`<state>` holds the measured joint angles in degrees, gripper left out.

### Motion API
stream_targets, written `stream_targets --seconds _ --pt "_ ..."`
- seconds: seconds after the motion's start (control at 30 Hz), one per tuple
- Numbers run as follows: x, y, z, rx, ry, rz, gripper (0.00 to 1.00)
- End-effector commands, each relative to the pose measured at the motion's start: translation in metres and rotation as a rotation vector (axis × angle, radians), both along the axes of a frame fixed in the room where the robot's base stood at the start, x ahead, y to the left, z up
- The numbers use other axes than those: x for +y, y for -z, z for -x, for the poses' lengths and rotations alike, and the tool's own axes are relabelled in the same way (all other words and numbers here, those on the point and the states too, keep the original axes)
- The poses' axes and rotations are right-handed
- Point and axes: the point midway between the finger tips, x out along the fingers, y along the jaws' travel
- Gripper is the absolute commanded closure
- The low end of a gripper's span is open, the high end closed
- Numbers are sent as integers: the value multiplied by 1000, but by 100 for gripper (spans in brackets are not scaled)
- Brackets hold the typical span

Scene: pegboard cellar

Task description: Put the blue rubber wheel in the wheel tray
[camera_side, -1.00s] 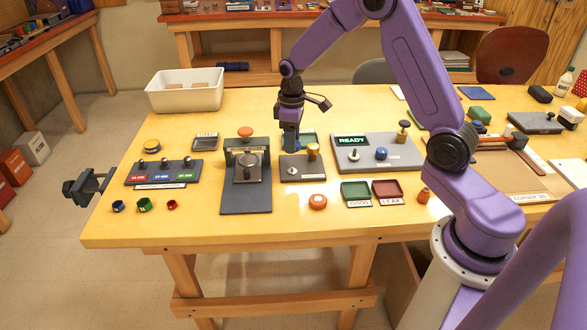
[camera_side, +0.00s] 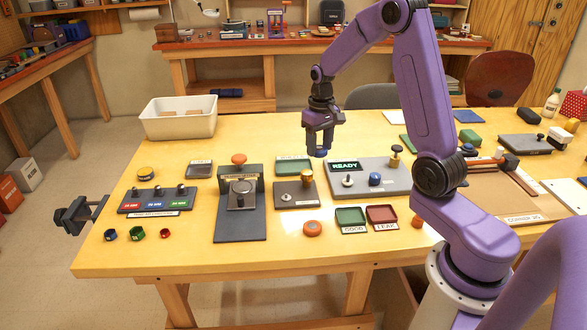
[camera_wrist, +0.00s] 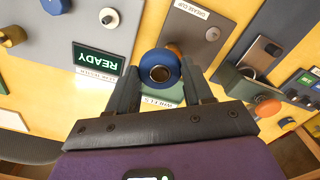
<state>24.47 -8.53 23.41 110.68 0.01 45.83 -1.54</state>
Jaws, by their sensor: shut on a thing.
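My gripper (camera_side: 319,146) is shut on the blue rubber wheel (camera_wrist: 160,70) and holds it above the table. In the side view the wheel (camera_side: 318,153) shows as a small blue piece between the fingers. In the wrist view the wheel's round hole faces the camera between the two fingers (camera_wrist: 160,85). The wheel tray (camera_side: 290,165) is a shallow green tray behind the grease cup plate, a little left of and below my gripper in the side view. In the wrist view its "WHEELS" label (camera_wrist: 158,103) shows, and the wheel and gripper hide much of the tray.
The grey grease cup plate (camera_side: 284,199) with a brass knob stands in front of the tray. A plate with a lit READY sign (camera_side: 346,166) lies to the right. A dark clamp fixture (camera_side: 240,215) stands left. Green and red small trays (camera_side: 382,214) lie in front.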

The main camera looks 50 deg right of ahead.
Motion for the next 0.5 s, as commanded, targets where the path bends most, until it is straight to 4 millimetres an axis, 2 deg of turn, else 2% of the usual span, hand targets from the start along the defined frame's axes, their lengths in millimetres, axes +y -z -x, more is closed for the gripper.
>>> stream_targets --seconds 0.17,0.5 --pt "-8 8 -17 1 18 0 78" --pt "-26 33 -70 0 16 0 78"
